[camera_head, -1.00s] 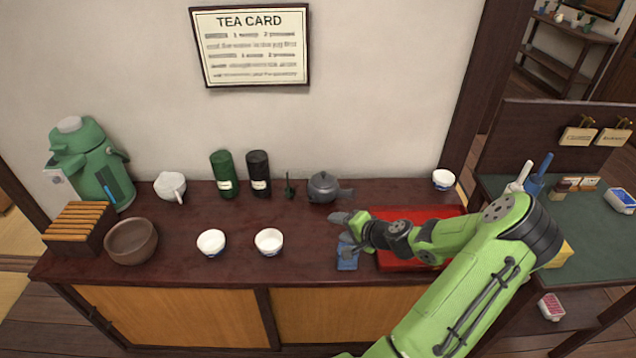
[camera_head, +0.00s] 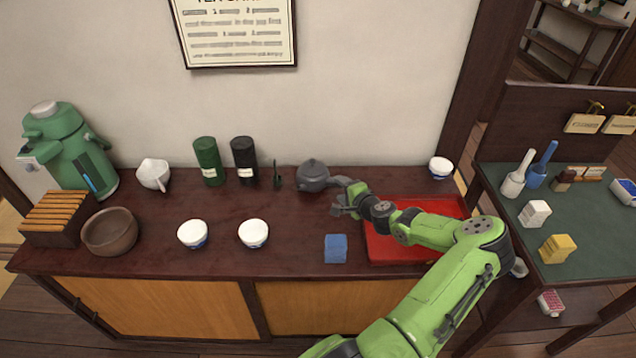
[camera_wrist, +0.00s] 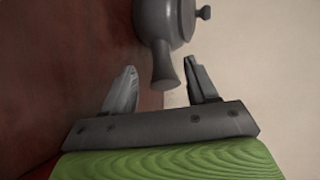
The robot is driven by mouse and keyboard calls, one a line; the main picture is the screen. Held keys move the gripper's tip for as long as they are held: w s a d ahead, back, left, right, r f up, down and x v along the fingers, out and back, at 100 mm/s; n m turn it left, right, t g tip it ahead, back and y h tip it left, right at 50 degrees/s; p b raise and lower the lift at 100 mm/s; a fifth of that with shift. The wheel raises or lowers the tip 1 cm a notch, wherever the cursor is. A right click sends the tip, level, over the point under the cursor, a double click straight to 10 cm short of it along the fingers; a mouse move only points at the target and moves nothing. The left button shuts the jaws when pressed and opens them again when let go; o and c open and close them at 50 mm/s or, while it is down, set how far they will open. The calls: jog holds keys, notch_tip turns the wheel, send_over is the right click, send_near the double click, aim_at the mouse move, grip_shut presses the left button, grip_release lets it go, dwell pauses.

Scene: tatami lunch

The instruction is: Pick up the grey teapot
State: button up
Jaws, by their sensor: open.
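The grey teapot (camera_head: 312,176) stands upright on the dark red-brown counter, near the wall, with a lid and knob on top. In the wrist view the teapot (camera_wrist: 163,20) is at the top, and its side handle (camera_wrist: 164,70) points down toward my gripper. My gripper (camera_head: 340,196) is just right of the teapot in the head view, over the counter. In the wrist view my gripper (camera_wrist: 160,80) is open, with the handle's end showing between its two fingers. Nothing is held. Whether a finger touches the handle cannot be told.
A dark whisk-like item (camera_head: 277,178) and a black canister (camera_head: 244,162) stand left of the teapot. A red tray (camera_head: 385,248) lies under my arm. A blue cloth (camera_head: 336,248) and a white cup (camera_head: 253,233) are nearer the front. The counter between is clear.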

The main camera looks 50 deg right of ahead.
aim_at(334, 183)
jog(key=b+x, duration=0.1)
jog(key=x, duration=0.4)
jog(key=shift+w+d+f, duration=0.1)
jog(key=shift+w, duration=0.15)
jog(key=shift+c, duration=0.5)
grip_shut()
jog(key=shift+r, duration=0.2)
